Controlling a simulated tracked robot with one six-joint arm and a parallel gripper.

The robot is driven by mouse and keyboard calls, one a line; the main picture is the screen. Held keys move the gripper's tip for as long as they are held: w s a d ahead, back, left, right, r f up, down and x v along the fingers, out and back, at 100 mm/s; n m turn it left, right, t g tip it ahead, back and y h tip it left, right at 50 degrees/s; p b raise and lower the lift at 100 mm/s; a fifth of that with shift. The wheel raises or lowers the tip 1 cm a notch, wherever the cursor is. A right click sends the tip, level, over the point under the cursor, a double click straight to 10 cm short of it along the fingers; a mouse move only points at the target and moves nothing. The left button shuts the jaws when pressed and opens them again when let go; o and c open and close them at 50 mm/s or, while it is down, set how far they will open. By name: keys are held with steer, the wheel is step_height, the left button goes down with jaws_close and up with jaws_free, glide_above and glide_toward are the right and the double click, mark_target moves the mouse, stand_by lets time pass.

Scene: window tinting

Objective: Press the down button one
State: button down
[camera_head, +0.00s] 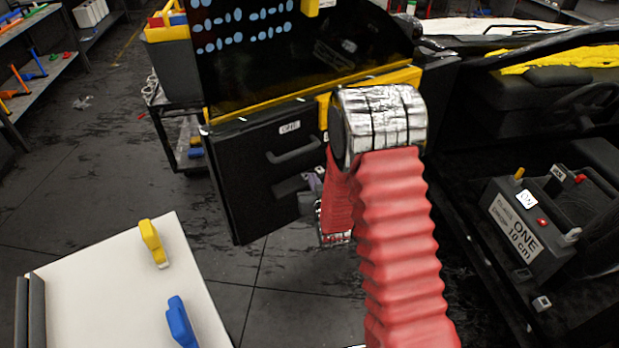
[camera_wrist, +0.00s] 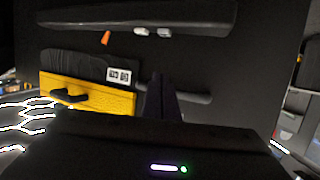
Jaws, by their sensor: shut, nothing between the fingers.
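A black car door panel (camera_head: 250,185) stands in the middle of the head view. It carries a small white label (camera_head: 290,127) that appears to read ONE, and a dark handle (camera_head: 292,152). In the wrist view a white label (camera_wrist: 118,75) is on a dark panel, and two small pale buttons (camera_wrist: 152,31) sit on the dark bar above it. I cannot tell which button is the down one. My gripper (camera_wrist: 160,82) is shut and empty, with its dark fingers pointing toward the panel. In the head view my gripper (camera_head: 314,182) is partly hidden by my red-sleeved arm, close to the door.
A white table (camera_head: 100,290) with a yellow tool (camera_head: 153,243) and a blue tool (camera_head: 181,322) stands at lower left. A dark box (camera_head: 530,225) labelled ONE 10 cm sits in the car at right. A dark cart (camera_head: 178,140) stands behind the door. Floor between table and door is clear.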

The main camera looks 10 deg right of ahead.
steer(key=shift+f, duration=0.7)
glide_above(306, 176)
steer(key=s, duration=0.3)
steer(key=shift+w+d+f, duration=0.1)
steer(key=shift+w+f, duration=0.1)
steer(key=shift+f, duration=1.05)
step_height(306, 176, down, 3)
steer(key=shift+s+r, duration=0.1)
steer(key=shift+f, duration=0.6)
